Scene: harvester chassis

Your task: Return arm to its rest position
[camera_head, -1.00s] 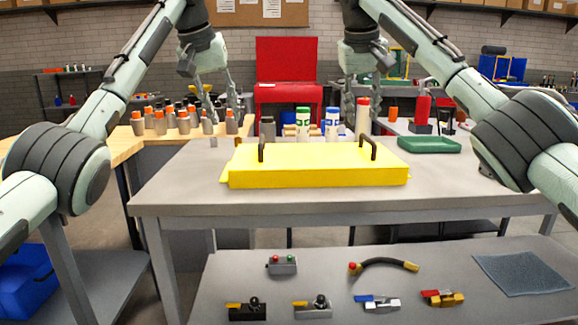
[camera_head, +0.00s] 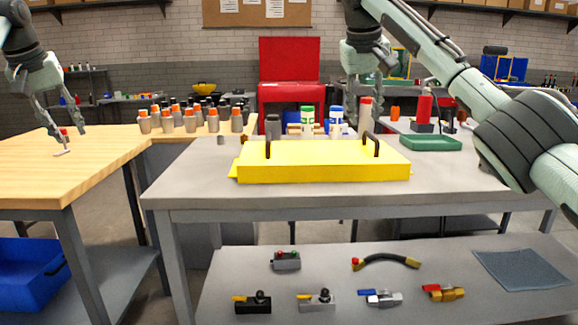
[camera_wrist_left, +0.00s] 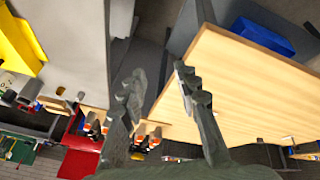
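My left gripper (camera_head: 67,132) is at the far left of the head view, over the wooden table top, with its fingers pointing down. In the left wrist view my left gripper (camera_wrist_left: 160,90) has its fingers spread and nothing between them. A small red and white detail shows by its fingers in the head view; I cannot tell what it is.
The yellow case (camera_head: 320,165) with two black handles lies on the grey table (camera_head: 300,196). Several orange-capped bottles (camera_head: 190,121) stand on the wooden table (camera_head: 60,175). A green tray (camera_head: 430,143) and a red extinguisher (camera_head: 425,107) are at the right. Valves and fittings lie on the lower shelf (camera_head: 225,285).

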